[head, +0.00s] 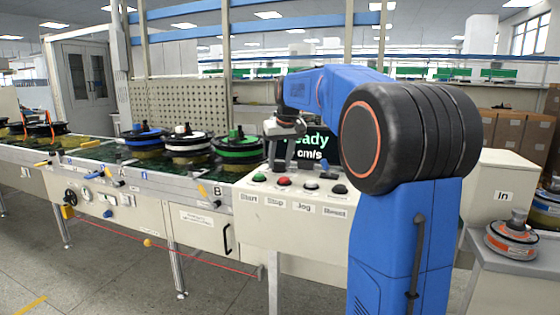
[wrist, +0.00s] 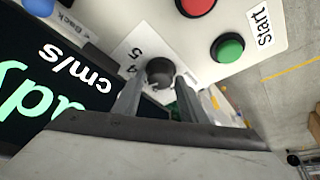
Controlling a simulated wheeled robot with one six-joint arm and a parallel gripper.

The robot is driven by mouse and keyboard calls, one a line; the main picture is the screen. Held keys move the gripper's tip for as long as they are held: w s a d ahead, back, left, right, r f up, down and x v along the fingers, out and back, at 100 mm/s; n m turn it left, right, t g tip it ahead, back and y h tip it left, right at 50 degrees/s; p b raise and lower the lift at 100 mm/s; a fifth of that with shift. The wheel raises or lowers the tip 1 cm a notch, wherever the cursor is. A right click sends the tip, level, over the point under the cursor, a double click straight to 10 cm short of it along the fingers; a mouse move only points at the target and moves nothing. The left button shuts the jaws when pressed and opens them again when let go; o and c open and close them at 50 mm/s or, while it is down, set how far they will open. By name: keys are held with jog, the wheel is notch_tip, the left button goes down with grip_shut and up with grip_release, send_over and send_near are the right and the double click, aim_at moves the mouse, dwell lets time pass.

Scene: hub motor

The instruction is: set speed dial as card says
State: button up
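The speed dial is a dark round knob (wrist: 160,72) on a white scale plate (wrist: 132,52); the digits 5 and 4 show to its left, and the rest of the scale is hidden. My gripper (wrist: 158,88) points at the knob, with one finger on either side and the knob showing between the tips. The fingers look apart; I cannot tell whether they touch it. In the head view my gripper (head: 281,160) is low over the back of the control panel, in front of the display, and the dial is not discernible. I see no readable speed card.
The black display (head: 312,145) reads "Ready" and "cm/s" in part, behind my arm. The panel's front row has a green Start button (head: 259,177), a red Stop button (head: 284,181) and others. The conveyor (head: 150,180) at left carries several hub motors.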

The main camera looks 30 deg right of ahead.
jog(key=c, duration=0.8)
jog(key=shift+a+m+g+h, duration=0.15)
jog(key=shift+m+h, duration=0.3)
jog(key=shift+m, duration=0.75)
jog(key=shift+m+g+h, duration=0.15)
jog(key=shift+m+h, duration=0.3)
jog(key=shift+m, duration=0.75)
jog(key=o, duration=0.8)
